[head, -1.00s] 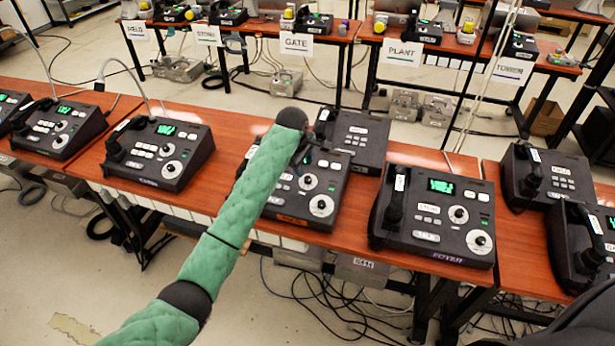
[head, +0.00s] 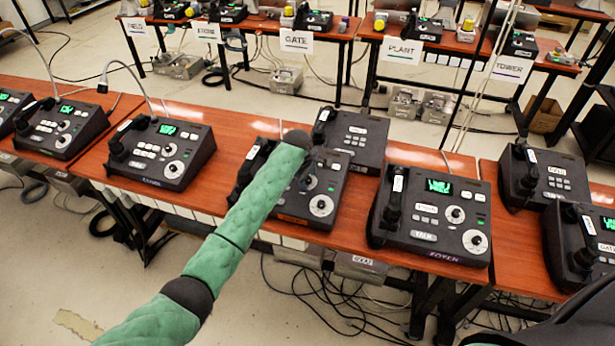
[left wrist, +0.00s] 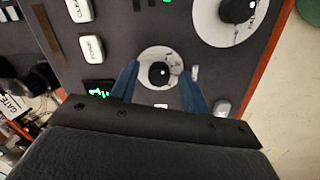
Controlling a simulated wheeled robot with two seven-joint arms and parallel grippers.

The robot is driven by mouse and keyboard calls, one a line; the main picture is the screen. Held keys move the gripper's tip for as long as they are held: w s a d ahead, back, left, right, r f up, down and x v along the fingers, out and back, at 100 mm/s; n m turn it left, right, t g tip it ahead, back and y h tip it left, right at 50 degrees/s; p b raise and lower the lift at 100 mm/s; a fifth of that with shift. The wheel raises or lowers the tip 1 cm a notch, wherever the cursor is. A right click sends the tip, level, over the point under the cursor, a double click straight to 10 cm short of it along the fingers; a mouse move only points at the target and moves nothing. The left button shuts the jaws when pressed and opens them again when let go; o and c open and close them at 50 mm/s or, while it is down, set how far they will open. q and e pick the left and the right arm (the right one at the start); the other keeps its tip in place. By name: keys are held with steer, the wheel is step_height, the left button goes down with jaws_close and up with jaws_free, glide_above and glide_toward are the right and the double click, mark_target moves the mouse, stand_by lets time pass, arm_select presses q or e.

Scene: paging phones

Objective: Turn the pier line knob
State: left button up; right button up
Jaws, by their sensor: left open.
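My left gripper (head: 311,170) is over a black desk phone console (head: 290,200) in the middle of the front table. In the left wrist view its two blue fingers are open, one on each side of a small black knob (left wrist: 160,74) on a white dial. I cannot tell whether they touch it. A larger black knob (left wrist: 238,8) on a white dial is at the top right; the head view shows this dial (head: 321,205) below the gripper. The arm hides part of the console and its handset. No pier label is readable. My right gripper is not in view.
Similar consoles stand to the left (head: 160,152) and right (head: 432,215). A dark unit (head: 350,138) sits just behind the middle one. White buttons (left wrist: 92,48) and a green display (left wrist: 100,88) lie close to the fingers. Signs such as GATE (head: 296,41) hang on the back tables.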

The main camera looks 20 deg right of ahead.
arm_select(q)
steer(key=c, duration=1)
